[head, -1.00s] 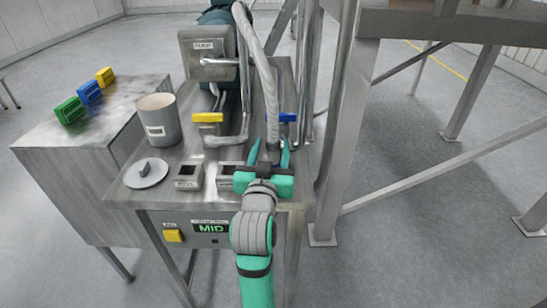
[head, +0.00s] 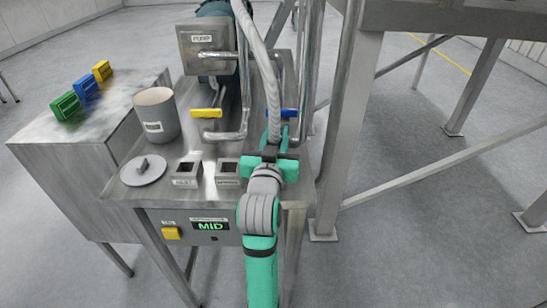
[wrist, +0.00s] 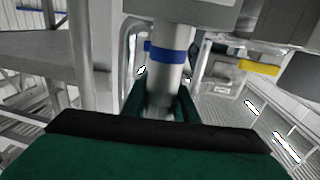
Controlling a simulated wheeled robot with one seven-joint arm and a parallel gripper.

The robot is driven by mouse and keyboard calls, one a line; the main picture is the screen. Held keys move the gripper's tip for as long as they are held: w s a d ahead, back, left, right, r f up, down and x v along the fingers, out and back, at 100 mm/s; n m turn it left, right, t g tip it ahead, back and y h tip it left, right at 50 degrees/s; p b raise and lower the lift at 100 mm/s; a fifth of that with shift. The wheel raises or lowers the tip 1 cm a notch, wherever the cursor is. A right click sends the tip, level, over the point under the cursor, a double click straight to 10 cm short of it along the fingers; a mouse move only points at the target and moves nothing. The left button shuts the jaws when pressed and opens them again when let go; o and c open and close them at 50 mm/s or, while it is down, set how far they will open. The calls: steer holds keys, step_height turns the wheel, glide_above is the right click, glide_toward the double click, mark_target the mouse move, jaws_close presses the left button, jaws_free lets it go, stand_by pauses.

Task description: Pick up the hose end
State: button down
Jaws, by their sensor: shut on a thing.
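The grey ribbed hose (head: 262,62) comes down from the top of the head view to its end in my gripper. My gripper (head: 274,138), with teal fingers, is shut on the hose end over the right side of the steel table. In the wrist view, a smooth silvery hose end (wrist: 168,72) with a blue band (wrist: 168,53) stands between the two dark green fingers (wrist: 162,98). The lower tip of the hose end is hidden by my gripper.
Two open square sockets (head: 228,172) and a round lid (head: 143,170) sit left of my gripper. A yellow-handled valve (head: 206,113), a blue handle (head: 288,113) and metal pipes are close behind. A grey steel post (head: 345,120) stands to the right.

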steer(key=shift+a+r, duration=0.1)
steer(key=shift+r, duration=0.15)
step_height(320, 180, up, 15)
stand_by(1.2)
